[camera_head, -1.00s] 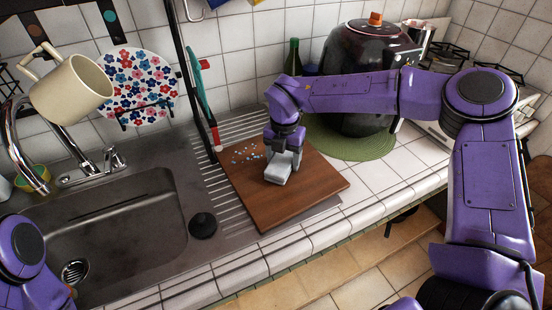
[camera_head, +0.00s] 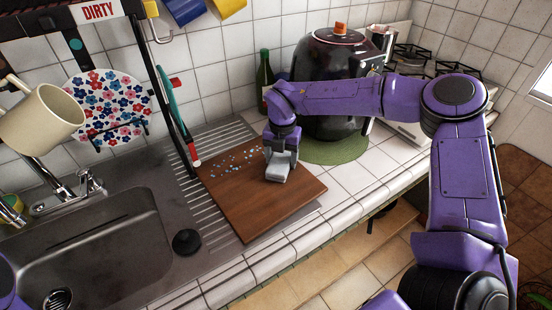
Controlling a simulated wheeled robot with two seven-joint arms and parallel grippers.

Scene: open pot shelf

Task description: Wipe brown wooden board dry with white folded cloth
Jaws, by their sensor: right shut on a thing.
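The brown wooden board (camera_head: 256,204) lies flat on the ribbed metal drainboard beside the sink. Light-blue water drops (camera_head: 236,161) are scattered on its far left part. My right gripper (camera_head: 280,158) points down over the board's far right part and is shut on the white folded cloth (camera_head: 278,170). The cloth looks grey-white and rests on or just above the board; the contact is too small to tell. Of my left arm only a purple sliver shows at the lower left edge; its gripper is out of view.
The sink (camera_head: 95,245) with its faucet is at left, and a black stopper (camera_head: 187,241) sits on its rim. A large dark pot (camera_head: 335,85) stands on a green mat (camera_head: 335,149) behind my right arm. A cup (camera_head: 42,117) and flowered plate (camera_head: 108,108) hang upper left.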

